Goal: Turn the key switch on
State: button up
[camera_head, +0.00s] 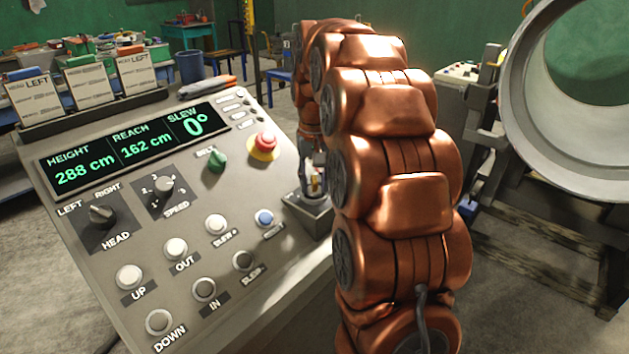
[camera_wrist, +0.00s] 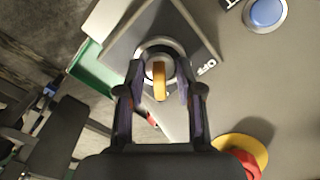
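The key switch sits on a grey box (camera_head: 308,212) at the right edge of the control panel (camera_head: 262,290). In the wrist view the yellow-orange key (camera_wrist: 159,82) stands in a round metal collar (camera_wrist: 160,46), with an "OFF" label beside it at the right. My gripper (camera_wrist: 159,80) is open, with one finger on each side of the key and a visible gap to both. In the head view my gripper (camera_head: 312,165) is small and partly hidden behind my copper arm. The position of the key relative to an ON mark cannot be told.
The red emergency stop (camera_head: 264,143) on its yellow base and the green knob (camera_head: 217,160) are near the key switch. A blue button (camera_head: 264,218) and several white buttons lie left of it. A large metal ring (camera_head: 512,100) stands at right.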

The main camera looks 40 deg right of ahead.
aim_at(313, 181)
jog(key=shift+r, duration=0.15)
jog(key=shift+r, duration=3.55)
jog(key=shift+r, duration=0.1)
jog(key=shift+s+a, duration=0.2)
jog(key=shift+a, duration=0.15)
jog(key=s+a+f+n+g+p, duration=0.1)
jog(key=s+a+f+n+p, duration=0.15)
jog(key=s+a, duration=0.7)
jog(key=s+a+f+n+p, duration=0.1)
jog(key=s+a+n+p, duration=0.15)
jog(key=s+a, duration=0.65)
jog(key=s+a+f+p, duration=0.1)
jog(key=s+f, duration=0.4)
jog(key=s, duration=0.6)
jog(key=shift+a+n+g+p, duration=0.2)
jog(key=shift+n+g+p, duration=0.1)
jog(key=shift+g+p, duration=0.15)
